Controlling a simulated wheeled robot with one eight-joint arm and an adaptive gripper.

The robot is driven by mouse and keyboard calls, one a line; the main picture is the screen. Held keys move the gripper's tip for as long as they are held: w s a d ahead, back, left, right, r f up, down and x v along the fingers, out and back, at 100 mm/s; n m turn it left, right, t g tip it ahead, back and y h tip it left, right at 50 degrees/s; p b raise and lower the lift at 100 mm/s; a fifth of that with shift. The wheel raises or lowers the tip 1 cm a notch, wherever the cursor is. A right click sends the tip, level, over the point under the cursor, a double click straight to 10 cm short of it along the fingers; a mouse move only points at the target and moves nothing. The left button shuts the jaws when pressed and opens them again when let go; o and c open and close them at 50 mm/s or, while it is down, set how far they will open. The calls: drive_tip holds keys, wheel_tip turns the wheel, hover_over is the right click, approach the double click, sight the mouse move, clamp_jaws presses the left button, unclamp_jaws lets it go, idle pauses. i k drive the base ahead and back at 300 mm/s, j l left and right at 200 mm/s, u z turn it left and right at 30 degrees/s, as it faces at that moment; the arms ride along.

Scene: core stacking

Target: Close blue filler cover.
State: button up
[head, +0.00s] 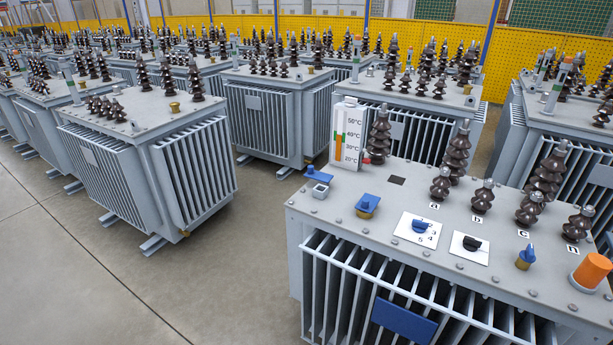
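The nearest grey transformer (380,212) stands at the front right. At the back left corner of its top, a small square grey filler neck (320,192) sticks up. A blue cover (319,176) stands raised at the far side of the neck, and the neck's top looks uncovered. Another blue piece (367,204) on a brass-coloured base sits to its right; I cannot tell its exact kind. My gripper is not in view.
A thermometer gauge (347,138) stands behind the neck. The top also carries a numbered blue knob (419,226), a black knob (470,243), a small blue fitting (525,256), an orange cylinder (591,271) and tall brown insulators (457,151). Floor (225,270) is clear at left.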

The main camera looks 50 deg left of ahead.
sight(312, 174)
drive_tip(key=u, duration=1.75)
